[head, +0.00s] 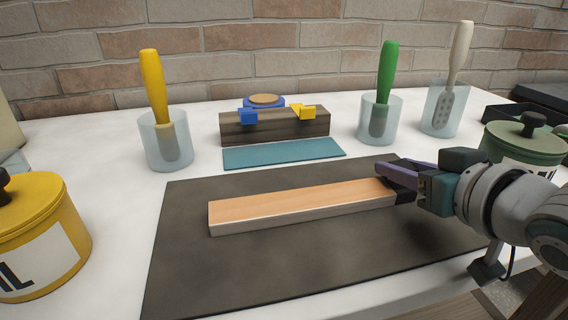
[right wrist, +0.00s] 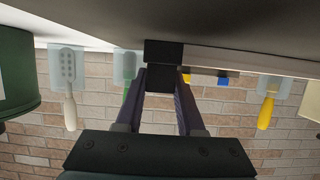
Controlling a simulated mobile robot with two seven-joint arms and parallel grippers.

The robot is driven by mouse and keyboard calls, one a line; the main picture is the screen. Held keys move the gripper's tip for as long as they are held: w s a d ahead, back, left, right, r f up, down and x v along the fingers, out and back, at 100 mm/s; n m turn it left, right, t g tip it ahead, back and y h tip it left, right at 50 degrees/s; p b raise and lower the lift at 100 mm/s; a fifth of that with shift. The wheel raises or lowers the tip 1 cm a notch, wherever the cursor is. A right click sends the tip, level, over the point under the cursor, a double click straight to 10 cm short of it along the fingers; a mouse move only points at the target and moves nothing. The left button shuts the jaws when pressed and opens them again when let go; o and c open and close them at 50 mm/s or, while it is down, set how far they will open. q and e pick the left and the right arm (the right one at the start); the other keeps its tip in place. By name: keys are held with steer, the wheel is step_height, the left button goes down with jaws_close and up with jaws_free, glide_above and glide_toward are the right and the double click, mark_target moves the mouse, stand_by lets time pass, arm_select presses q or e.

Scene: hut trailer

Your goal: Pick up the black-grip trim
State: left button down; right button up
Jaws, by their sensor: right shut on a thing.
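The black-grip trim (head: 300,205) is a long bar with a light wood top, a pale metallic side and a black grip at its right end. It lies lengthwise over the dark mat (head: 240,275) in the head view; I cannot tell whether it is slightly raised. My right gripper (head: 397,175) comes in from the right and is shut on the black grip, partly hiding it. In the right wrist view the black grip (right wrist: 164,52) shows at the fingertips. My left gripper is not in view.
Behind the mat lie a teal strip (head: 280,154) and a dark wood block (head: 275,128) with blue and yellow pieces. Clear cups hold yellow-handled (head: 153,85), green-handled (head: 387,70) and white (head: 460,50) tools. A yellow canister (head: 45,215) stands left, a green one (head: 522,142) right, near my arm.

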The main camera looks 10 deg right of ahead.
jaws_close()
